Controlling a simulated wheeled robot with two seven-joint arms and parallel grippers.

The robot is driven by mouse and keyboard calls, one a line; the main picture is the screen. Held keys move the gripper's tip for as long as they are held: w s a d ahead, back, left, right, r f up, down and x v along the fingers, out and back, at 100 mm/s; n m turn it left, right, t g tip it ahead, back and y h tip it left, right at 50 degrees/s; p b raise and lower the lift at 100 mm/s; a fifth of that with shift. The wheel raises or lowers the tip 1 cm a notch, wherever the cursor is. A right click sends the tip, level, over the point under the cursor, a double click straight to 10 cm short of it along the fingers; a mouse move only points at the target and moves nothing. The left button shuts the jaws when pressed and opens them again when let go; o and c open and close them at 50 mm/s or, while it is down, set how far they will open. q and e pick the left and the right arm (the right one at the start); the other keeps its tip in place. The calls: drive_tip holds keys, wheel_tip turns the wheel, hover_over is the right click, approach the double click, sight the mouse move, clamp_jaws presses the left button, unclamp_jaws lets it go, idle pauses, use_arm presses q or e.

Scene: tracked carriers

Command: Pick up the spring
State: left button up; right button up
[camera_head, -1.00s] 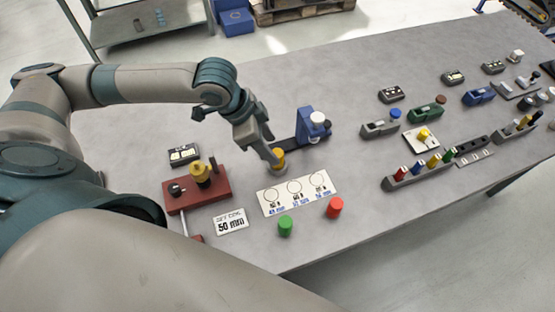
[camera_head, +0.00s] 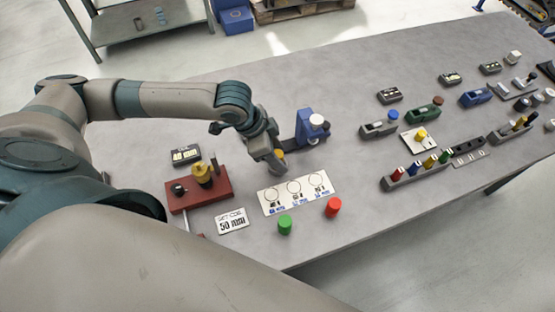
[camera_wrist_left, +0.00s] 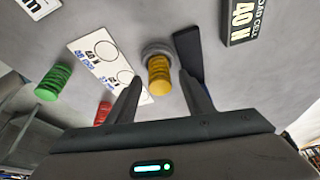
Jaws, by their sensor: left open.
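A yellow spring (camera_wrist_left: 159,76) stands on a round grey base between the two fingers of my left gripper (camera_wrist_left: 157,95) in the left wrist view. The fingers are apart, one on each side of it, and I cannot tell that either touches it. In the head view my left gripper (camera_head: 275,168) hangs over the yellow spring (camera_head: 280,155), hiding most of it. A green spring (camera_head: 285,224) and a red spring (camera_head: 333,207) stand in front of the white card with circles (camera_head: 270,208). My right gripper is not in view.
A red fixture (camera_head: 222,187) with a brass part stands left of the gripper. A blue device (camera_head: 304,125) stands close behind it. A "50 mm" card (camera_head: 232,221) lies in front. Several small racks and devices fill the table's right side.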

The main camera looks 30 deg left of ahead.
use_arm(q)
drive_tip(key=c, duration=1.1)
drive_tip(key=shift+r, duration=0.2)
drive_tip(key=shift+c, duration=0.2)
drive_tip(key=shift+w+r+b, duration=0.1)
drive_tip(key=shift+r+b, duration=0.3)
drive_tip(key=shift+r, duration=0.15)
wheel_tip(320, 180, up, 2)
drive_tip(key=shift+r+b, duration=0.25)
drive_tip(key=shift+b, duration=0.25)
drive_tip(key=s+d+r+b, duration=0.2)
drive_tip(key=s+d+r, duration=0.2)
drive_tip(key=d+r, duration=0.3)
drive_tip(key=d, duration=0.4)
